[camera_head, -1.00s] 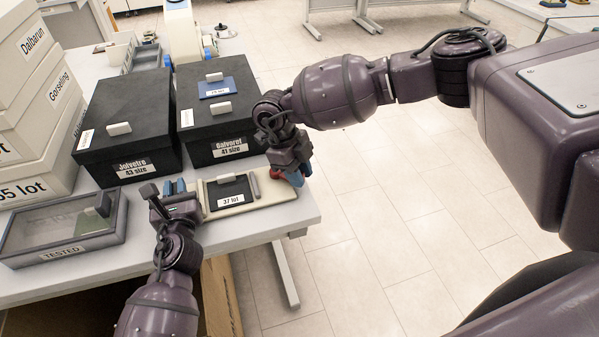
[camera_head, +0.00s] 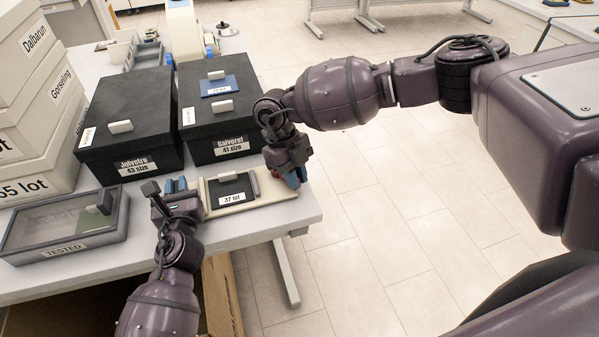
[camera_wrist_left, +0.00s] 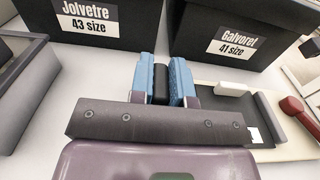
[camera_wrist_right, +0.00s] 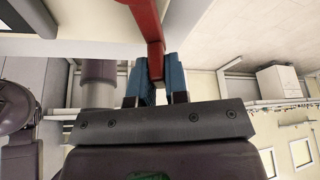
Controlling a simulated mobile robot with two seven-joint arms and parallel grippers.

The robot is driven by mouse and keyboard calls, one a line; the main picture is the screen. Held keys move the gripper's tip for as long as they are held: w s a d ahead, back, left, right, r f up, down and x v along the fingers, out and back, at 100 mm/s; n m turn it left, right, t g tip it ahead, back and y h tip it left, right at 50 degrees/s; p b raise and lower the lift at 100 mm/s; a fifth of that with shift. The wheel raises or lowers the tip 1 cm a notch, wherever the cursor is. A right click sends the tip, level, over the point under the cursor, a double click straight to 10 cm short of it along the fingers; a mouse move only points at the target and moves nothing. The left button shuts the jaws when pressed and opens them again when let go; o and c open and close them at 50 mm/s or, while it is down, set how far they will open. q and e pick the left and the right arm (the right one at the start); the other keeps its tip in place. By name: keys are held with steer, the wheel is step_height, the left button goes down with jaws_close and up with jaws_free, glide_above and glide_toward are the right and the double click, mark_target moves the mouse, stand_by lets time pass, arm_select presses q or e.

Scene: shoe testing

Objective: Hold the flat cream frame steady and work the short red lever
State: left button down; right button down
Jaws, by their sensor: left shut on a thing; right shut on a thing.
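The flat cream frame (camera_head: 268,197) lies on the table near its right end, with a dark pad labelled "37 lot" (camera_head: 232,190) in it. It also shows at the right of the left wrist view (camera_wrist_left: 208,86). My left gripper (camera_head: 176,185) is at the frame's left end. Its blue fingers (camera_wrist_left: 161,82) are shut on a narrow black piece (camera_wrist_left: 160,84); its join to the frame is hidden. My right gripper (camera_head: 294,177) is at the frame's right end, shut on the short red lever (camera_wrist_right: 152,40). The lever also shows in the left wrist view (camera_wrist_left: 291,106).
A grey-framed case marked "TESTED" (camera_head: 110,238) lies at the left. Cream boxes (camera_head: 35,150) are stacked behind it. The table's front edge is close to the frame.

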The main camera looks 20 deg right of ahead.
steer(key=a+m, duration=0.1)
steer(key=m+y, duration=0.1)
steer(key=m, duration=0.1)
steer(key=shift+s+a, duration=0.25)
steer(key=shift+a, duration=0.1)
steer(key=a+m, duration=0.1)
steer(key=a+m+y, duration=0.1)
steer(key=m, duration=0.1)
steer(key=shift+m, duration=0.3)
steer(key=a+m, duration=0.1)
steer(key=a+m+y, duration=0.1)
steer(key=m, duration=0.1)
steer(key=shift+w+y, duration=0.25)
steer(key=shift+y, duration=0.05)
steer(key=shift+w+a+m+y, duration=0.2)
steer(key=shift+a+m, duration=0.1)
steer(key=shift+m, duration=0.3)
steer(key=shift+w+a+m+y, duration=0.2)
steer(key=shift+a+m, duration=0.1)
steer(key=shift+m, duration=0.3)
steer(key=c, duration=1.1)
jaws_free()
steer(key=v, duration=1.2)
steer(key=shift+s+r, duration=0.1)
steer(key=shift+s, duration=0.15)
